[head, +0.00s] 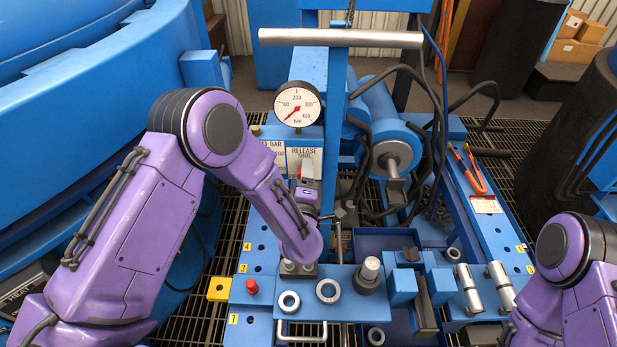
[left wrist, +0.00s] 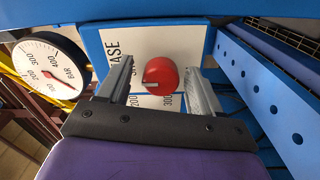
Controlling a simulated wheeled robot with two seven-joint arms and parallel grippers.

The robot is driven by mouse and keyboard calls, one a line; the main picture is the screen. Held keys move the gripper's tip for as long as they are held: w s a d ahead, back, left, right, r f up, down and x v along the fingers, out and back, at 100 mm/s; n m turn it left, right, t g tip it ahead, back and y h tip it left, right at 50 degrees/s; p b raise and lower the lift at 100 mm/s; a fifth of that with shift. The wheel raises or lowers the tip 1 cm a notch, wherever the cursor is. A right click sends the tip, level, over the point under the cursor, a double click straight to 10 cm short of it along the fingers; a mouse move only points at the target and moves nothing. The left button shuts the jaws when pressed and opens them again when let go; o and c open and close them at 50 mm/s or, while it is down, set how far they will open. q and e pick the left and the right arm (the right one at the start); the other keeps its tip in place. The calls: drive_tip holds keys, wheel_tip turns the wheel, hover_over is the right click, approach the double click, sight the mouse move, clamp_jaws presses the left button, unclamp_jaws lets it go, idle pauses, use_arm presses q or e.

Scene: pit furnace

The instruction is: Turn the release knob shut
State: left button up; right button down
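The release knob (left wrist: 161,75) is red and round with a pale mark on its edge. It sits on a white panel (left wrist: 118,47) with dark lettering and numbers. In the head view the panel (head: 304,153) reads RELEASE and SHUT, and my gripper mostly hides the knob. My left gripper (head: 306,170) reaches the panel from the front. In the left wrist view its two fingers are apart, one on each side of the knob, with small gaps visible. My right arm shows at the lower right; its gripper is out of view.
A pressure gauge (head: 298,104) stands just above the panel; it also shows in the left wrist view (left wrist: 50,73). A blue bench (head: 262,318) with rings and blocks lies below. Black hoses (head: 425,125) and a blue cylinder (head: 385,125) are to the right.

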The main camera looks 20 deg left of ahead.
use_arm(q)
drive_tip(key=b+v, duration=0.1)
drive_tip(key=v, duration=0.9)
drive_tip(key=shift+s, duration=0.3)
